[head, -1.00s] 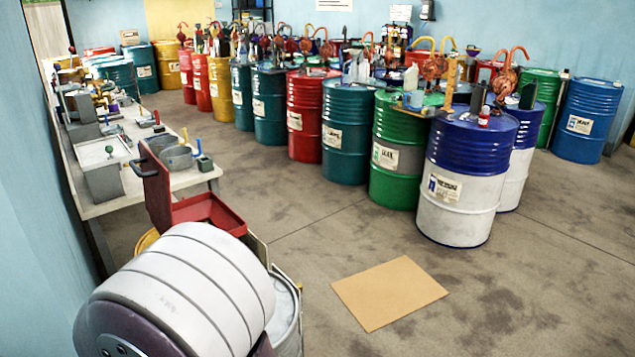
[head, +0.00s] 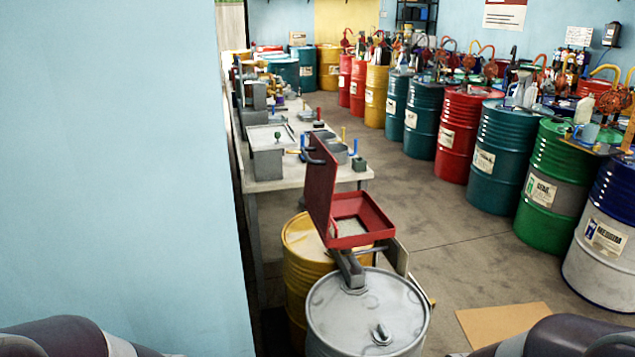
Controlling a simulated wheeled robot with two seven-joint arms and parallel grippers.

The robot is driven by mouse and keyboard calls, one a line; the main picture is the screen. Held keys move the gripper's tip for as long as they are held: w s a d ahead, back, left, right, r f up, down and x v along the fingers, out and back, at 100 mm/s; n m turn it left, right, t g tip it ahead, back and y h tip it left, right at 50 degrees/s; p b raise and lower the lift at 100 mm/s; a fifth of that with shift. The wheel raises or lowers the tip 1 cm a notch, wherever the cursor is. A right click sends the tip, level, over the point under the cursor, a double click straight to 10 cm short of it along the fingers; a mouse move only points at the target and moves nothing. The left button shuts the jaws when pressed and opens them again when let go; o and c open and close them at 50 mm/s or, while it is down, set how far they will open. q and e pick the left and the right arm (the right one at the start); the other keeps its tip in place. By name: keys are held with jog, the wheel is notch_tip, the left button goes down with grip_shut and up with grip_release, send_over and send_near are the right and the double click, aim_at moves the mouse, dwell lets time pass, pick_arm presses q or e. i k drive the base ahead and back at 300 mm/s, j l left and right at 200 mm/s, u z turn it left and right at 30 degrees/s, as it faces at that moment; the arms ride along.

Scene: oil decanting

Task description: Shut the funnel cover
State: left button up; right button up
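A pale grid shows inside the tray. Only parts of my two arms show at the bottom left and bottom right corners. Neither gripper is in view.
A grey drum (head: 335,318) with a bung on top stands in front, and a yellow drum (head: 300,262) beside it. A workbench (head: 265,183) runs along the left wall (head: 110,180). A row of drums (head: 495,160) lines the right. Cardboard (head: 500,322) lies on the floor.

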aim_at(321, 168)
jog(key=i+l+z, duration=0.45)
jog(key=i, duration=0.25)
jog(key=i+z, duration=0.1)
jog(key=i, duration=0.05)
